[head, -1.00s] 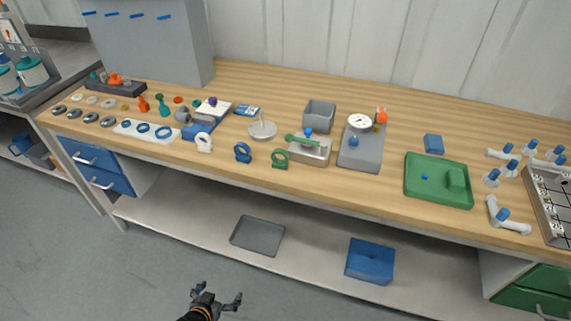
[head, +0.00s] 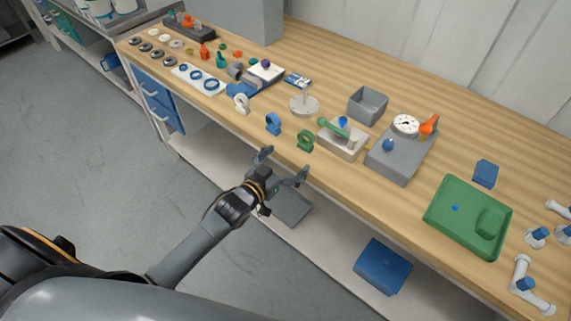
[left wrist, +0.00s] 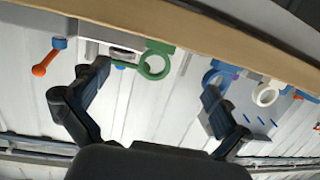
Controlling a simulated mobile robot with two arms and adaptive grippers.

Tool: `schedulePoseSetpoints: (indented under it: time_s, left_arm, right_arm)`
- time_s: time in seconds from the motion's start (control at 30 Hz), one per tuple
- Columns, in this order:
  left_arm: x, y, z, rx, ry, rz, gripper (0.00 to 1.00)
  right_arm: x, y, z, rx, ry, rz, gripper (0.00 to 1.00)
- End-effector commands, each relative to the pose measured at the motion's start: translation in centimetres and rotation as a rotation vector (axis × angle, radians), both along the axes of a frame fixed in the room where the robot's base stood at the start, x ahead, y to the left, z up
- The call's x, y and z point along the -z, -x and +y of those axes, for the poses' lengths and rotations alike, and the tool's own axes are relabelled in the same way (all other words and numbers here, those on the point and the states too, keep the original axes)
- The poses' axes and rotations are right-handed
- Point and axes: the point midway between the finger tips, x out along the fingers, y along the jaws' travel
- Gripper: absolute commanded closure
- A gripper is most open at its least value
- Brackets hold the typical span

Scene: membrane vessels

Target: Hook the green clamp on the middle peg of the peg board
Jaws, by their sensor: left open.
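The green clamp (head: 305,140), a ring on a small foot, stands upright near the front edge of the wooden bench. It also shows in the left wrist view (left wrist: 146,66), between the fingers in the picture. My left gripper (head: 283,166) is open and empty in front of the bench edge, just short of the clamp and apart from it. Its two spread fingers show in the left wrist view (left wrist: 155,82). The grey peg board (head: 240,18) stands at the back left, its pegs cut off in the head view. Several blue pegs show on it in the left wrist view (left wrist: 258,128). My right gripper is out of view.
A blue clamp (head: 273,124) and a white clamp (head: 241,103) stand left of the green one. A metal block with a green-handled tool (head: 342,142) sits close on its right. A round stand (head: 304,107) is behind. A lower shelf holds a grey tray (head: 290,208).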

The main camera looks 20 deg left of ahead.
Motion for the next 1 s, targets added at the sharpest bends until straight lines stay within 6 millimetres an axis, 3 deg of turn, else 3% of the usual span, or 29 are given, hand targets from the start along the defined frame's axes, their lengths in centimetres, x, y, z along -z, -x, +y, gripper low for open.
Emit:
schedulePoseSetpoints:
  time_s: [0.27,0.5,1.0]
  left_arm:
    - [0.9,-3.3,-1.0,0.001,0.002,-0.003,0.0]
    - [1.2,-5.8,-1.6,-0.001,0.001,-0.001,0.0]
    - [1.3,-7.1,-2.0,0.0,0.001,0.0,0.0]
  right_arm:
    - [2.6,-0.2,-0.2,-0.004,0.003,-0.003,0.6]
    - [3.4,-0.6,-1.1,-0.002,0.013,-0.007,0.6]
    - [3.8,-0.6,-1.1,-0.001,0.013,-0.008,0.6]
